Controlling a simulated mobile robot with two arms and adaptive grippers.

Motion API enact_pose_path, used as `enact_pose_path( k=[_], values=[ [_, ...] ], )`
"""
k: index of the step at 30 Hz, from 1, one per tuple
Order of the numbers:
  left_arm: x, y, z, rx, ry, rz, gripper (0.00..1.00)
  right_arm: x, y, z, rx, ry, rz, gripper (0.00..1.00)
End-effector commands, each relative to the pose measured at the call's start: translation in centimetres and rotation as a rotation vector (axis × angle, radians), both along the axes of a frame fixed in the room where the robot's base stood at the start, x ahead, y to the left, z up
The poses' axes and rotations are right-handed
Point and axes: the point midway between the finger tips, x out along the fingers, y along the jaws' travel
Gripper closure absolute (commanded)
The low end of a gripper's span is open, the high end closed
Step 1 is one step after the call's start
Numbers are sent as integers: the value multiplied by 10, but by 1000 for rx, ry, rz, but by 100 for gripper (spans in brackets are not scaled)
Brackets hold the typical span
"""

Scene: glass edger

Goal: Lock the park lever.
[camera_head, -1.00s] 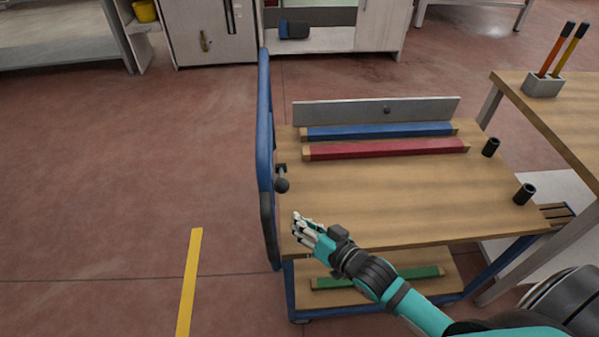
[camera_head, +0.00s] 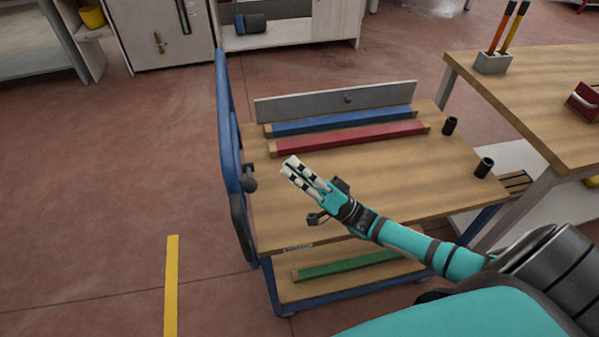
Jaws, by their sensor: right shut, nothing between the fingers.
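The park lever (camera_head: 249,184) is a short dark arm with a round black knob, mounted on the inner side of the blue push handle (camera_head: 226,140) at the cart's left end. My right gripper (camera_head: 290,168) is shut and empty, above the wooden cart top (camera_head: 390,183), to the right of the knob and apart from it in the picture. The teal right arm reaches in from the lower right. My left gripper is not in view.
Blue (camera_head: 340,121) and red (camera_head: 350,138) bars lie at the cart's back, before a grey upright plate (camera_head: 335,101). Two black cups (camera_head: 484,168) stand at the right. A wooden table (camera_head: 530,100) is close on the right. The floor left of the cart is open, with a yellow strip (camera_head: 171,285).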

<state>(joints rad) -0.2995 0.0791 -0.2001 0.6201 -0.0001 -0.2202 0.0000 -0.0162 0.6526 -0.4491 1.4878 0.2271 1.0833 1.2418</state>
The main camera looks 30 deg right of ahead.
Motion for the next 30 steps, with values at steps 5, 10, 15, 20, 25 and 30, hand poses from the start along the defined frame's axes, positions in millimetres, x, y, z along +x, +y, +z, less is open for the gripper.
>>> enact_pose_path(
  k=[5,10,15,20,25,30],
  values=[
    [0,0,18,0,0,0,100,24,23,30,3,-4,1,100],
    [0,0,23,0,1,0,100,28,40,24,1,6,0,100],
    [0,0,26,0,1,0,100,22,51,10,0,2,-1,100],
    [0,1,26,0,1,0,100,19,54,5,0,1,-1,100],
    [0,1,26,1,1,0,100,19,55,5,0,1,-1,100],
    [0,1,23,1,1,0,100,19,55,3,-3,-4,0,100]
  ],
)
